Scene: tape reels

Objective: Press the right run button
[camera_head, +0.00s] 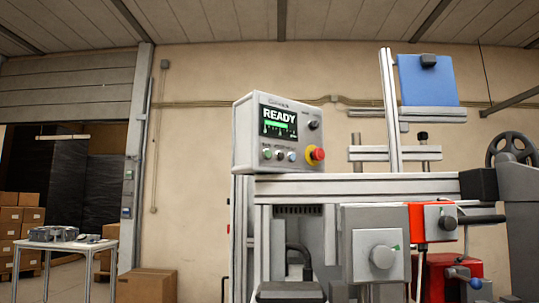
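A light grey control box (275,135) stands on top of the machine frame, its front turned a little to the right. Its screen (278,122) reads READY in white with a green bar below. Under the screen is a row of small buttons: a green one (267,154), another greenish one (280,155) and a pale bluish one (292,156). Their labels are too small to read, so I cannot tell which is the right run button. A red knob on a yellow base (316,155) is to their right. Neither of my grippers is in view.
A black knob (313,125) is on the box's upper right. A white table (68,244) and cartons stand at the left.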

